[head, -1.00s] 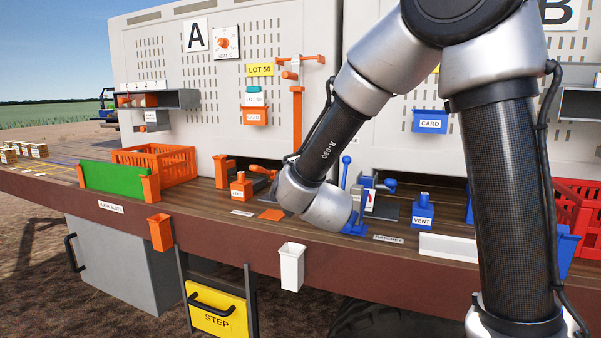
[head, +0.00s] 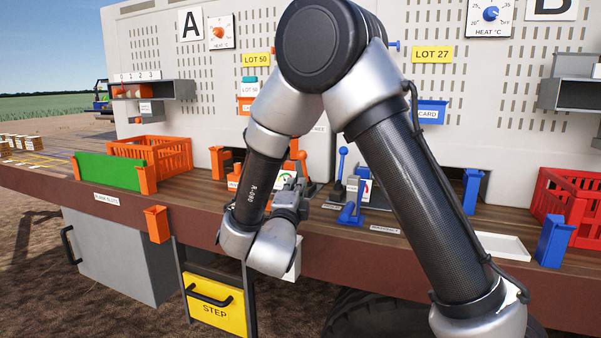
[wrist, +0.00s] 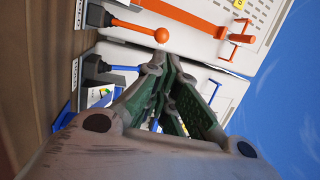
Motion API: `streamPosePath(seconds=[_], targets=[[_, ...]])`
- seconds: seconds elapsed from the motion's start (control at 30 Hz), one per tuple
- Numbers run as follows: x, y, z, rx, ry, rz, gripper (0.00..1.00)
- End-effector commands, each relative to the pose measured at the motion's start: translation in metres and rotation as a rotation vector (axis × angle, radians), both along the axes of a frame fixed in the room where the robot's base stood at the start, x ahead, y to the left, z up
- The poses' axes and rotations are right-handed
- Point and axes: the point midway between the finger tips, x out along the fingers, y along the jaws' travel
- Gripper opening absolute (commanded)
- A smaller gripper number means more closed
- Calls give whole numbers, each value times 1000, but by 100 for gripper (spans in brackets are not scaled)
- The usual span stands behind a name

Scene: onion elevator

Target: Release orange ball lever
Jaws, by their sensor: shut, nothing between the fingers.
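The orange ball lever (head: 302,156) stands upright near the back of the bench, right of my forearm, with its lower part hidden by my gripper in the head view. In the wrist view its orange arm and round ball (wrist: 162,35) show clearly, apart from my fingers. My gripper (head: 298,186) is over the bench's front part, below the lever in the head view. In the wrist view my gripper's fingers (wrist: 164,70) are shut and empty, pointing just beside the ball. I see no contact with the lever.
A blue ball lever (head: 342,153) stands upright to the right, near a blue stand. A gauge (head: 287,178) is right behind my gripper. An orange crate (head: 178,158) and a green panel (head: 108,171) are at left. A white bin (head: 294,264) hangs at the front edge.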

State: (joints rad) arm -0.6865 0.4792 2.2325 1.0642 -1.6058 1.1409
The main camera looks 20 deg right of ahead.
Motion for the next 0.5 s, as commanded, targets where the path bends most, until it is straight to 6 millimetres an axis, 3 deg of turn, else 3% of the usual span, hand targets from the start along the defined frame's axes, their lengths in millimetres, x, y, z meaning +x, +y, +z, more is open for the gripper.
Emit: streamPosePath(seconds=[0.5], targets=[[87, -42, 23, 1, 0, -3, 0]])
